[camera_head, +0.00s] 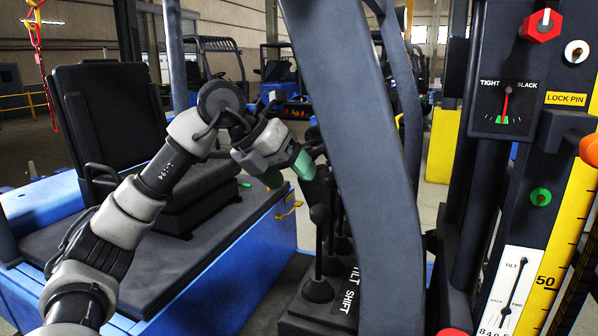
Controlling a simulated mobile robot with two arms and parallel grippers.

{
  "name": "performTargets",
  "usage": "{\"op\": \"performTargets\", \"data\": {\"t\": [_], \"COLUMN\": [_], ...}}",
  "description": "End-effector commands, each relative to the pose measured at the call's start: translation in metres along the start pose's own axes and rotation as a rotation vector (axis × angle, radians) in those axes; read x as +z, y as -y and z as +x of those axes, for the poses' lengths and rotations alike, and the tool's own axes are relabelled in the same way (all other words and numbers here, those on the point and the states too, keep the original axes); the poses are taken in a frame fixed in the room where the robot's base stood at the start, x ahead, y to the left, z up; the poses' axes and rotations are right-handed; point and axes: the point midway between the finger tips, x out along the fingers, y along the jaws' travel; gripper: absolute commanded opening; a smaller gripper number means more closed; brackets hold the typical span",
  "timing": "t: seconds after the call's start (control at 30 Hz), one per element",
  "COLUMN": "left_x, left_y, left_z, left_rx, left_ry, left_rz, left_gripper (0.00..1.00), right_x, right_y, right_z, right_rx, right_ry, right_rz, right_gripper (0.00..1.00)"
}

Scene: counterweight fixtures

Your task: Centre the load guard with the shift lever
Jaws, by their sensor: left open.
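A row of black levers stands on a dark console whose label (348,290) reads TILT and SHIFT. The nearest lever (318,250) is upright with a round black knob. More levers (333,232) stand close behind it, partly hidden by the dark roof post; I cannot tell surely which one is the shift lever. My left gripper (289,172) is open, its green-tipped fingers just above and left of the lever tops. I see nothing between its fingers and cannot tell whether it touches a lever. The load guard cannot be made out. My right gripper is not in view.
The slanting dark post (365,130) stands right beside the levers. A black seat (115,125) on the blue truck body is at left. At right are a TIGHT/SLACK gauge (505,105), a tilt indicator (510,290) and a yellow scale (560,250).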

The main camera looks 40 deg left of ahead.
Motion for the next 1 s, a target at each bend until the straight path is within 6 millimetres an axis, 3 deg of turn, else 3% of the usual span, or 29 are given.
{"op": "performTargets", "data": {"t": [0.13,0.3,0.5,0.7,1.0], "left_x": [-0.003,-0.003,-0.001,0.0,0.0], "left_y": [-0.002,-0.001,0.0,0.0,0.0], "left_z": [0.031,0.064,0.092,0.105,0.106], "left_rx": [-0.002,-0.004,-0.003,-0.003,-0.003], "left_ry": [-0.003,-0.003,-0.003,0.0,-0.001], "left_rz": [0.0,0.001,0.0,-0.001,0.0], "left_gripper": [0.72,0.72,0.72,0.72,0.72], "right_x": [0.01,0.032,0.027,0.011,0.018], "right_y": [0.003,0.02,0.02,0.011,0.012], "right_z": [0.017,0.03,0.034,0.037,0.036], "right_rx": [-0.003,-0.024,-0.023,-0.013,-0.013], "right_ry": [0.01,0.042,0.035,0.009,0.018], "right_rz": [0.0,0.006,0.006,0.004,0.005], "right_gripper": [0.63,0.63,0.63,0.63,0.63]}}
